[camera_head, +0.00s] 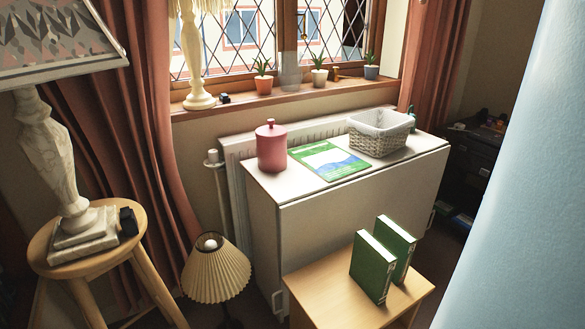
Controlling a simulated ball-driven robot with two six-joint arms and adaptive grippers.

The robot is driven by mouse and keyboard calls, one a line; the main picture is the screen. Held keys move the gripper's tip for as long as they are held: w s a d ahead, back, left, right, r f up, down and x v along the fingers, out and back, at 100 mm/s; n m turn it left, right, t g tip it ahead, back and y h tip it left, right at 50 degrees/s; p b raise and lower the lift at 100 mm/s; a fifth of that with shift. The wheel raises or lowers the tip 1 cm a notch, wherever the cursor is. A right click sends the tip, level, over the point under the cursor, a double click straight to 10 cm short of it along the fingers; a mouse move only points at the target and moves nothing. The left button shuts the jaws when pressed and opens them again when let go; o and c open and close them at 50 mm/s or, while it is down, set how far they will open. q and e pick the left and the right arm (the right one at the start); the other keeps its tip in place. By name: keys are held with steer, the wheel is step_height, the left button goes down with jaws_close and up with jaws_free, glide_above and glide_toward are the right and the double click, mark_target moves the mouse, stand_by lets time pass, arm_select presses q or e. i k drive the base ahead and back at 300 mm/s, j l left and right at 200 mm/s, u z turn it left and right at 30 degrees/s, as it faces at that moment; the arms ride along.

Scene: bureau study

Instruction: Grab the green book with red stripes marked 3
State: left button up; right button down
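Two green books stand upright side by side on a small light-wood table (325,292) at the lower right. The front green book (371,268) is nearer, and the rear green book (399,243) stands just behind it to the right, partly hidden. Their pale page edges or light trim show. I cannot make out red stripes or a number 3 on either one. Neither of my grippers shows in the head view.
A white cabinet (355,215) behind the table holds a pink jar (271,147), a green-and-blue booklet (329,161) and a wicker basket (380,132). A pleated lamp (215,270) stands left of the table, beside a stool (85,262). A pale blue surface (530,200) fills the right.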

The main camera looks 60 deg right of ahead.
mark_target(396, 239)
steer(key=z, duration=2.6)
